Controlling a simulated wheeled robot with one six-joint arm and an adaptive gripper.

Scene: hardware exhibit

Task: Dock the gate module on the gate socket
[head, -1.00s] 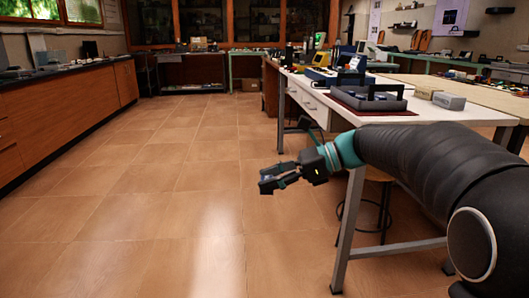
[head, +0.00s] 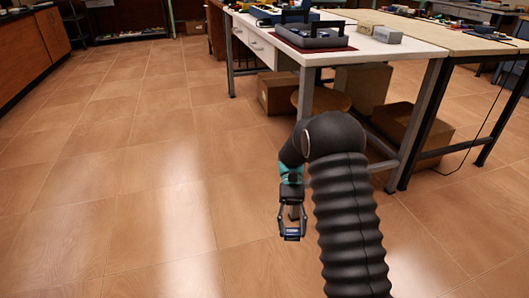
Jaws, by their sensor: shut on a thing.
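My gripper (head: 291,229) hangs low over the tiled floor, in front of the white table. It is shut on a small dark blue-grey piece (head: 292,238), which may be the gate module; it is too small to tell. A grey tray-like unit (head: 325,42) with an upright dark handle or frame sits on a dark red mat at the near end of the white table. I cannot tell whether the gate socket is on it. My gripper is well apart from it and lower than the tabletop.
The white table (head: 372,46) has metal legs, with a round stool (head: 322,101) and cardboard boxes (head: 360,86) beneath. Light grey boxes (head: 387,34) stand near its right side. A wooden-topped table (head: 455,42) adjoins it. The floor (head: 150,190) at left is clear.

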